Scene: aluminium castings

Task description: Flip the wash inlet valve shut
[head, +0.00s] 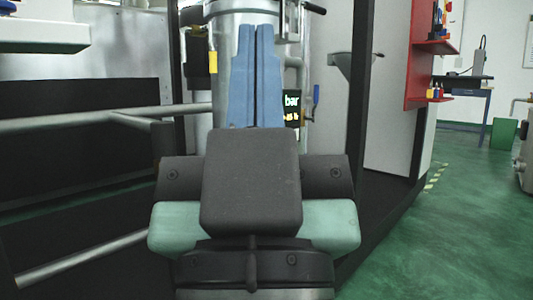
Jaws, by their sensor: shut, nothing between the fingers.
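My gripper (257,30) is at the upper middle, its two long blue fingers shut side by side with only a thin dark line between them. The fingers stand in front of a shiny metal cylinder (226,35). A yellow-handled lever (212,62) hangs down to the left of the fingers. A blue-handled lever (316,95) stands upright on pipework to the right, clear of the fingers. I see no label that tells which one is the wash inlet valve. My gripper and wrist hide the middle of the cylinder.
A dark panel with a lit "bar" display (292,103) is right of my fingers. Metal rails (70,121) run along the left. A dark upright post (360,80) and a red shelf (430,48) stand to the right. Green floor (450,230) is open at the right.

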